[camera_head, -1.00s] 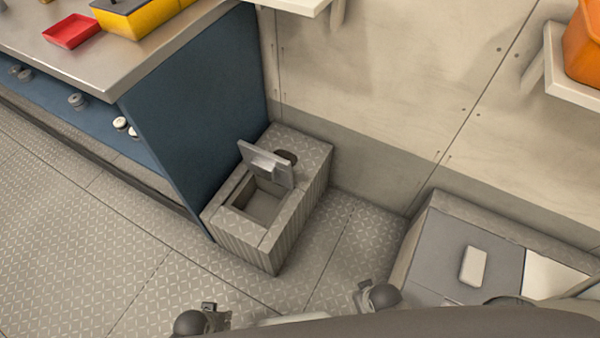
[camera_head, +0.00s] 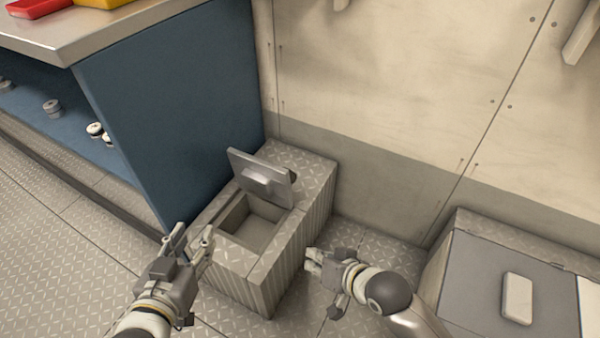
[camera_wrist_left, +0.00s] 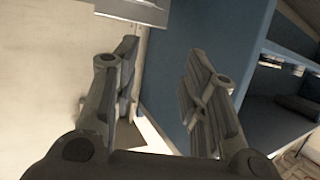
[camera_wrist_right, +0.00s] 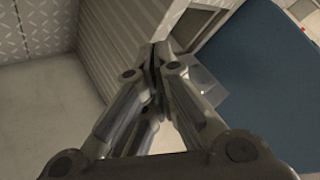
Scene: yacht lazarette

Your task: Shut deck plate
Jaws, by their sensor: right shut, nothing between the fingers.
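The deck plate (camera_head: 262,179) is a grey lid with a raised block on its face. It stands open, tilted up at the back of a square opening in a ribbed grey box (camera_head: 290,262). The opening (camera_head: 252,222) shows a bare grey recess. My left gripper (camera_head: 190,238) is open and empty, in front of the box's left side. My right gripper (camera_head: 311,262) is shut and empty, beside the box's right side. In the right wrist view its fingers (camera_wrist_right: 160,52) meet in front of the box's ribbed side (camera_wrist_right: 125,50). Neither gripper appears to touch the plate.
A blue cabinet (camera_head: 170,100) with a steel top stands close on the left of the box. A pale wall (camera_head: 370,110) is behind. A grey locker (camera_head: 470,280) with a light handle is at the right. Tread-plate floor is free between box and locker.

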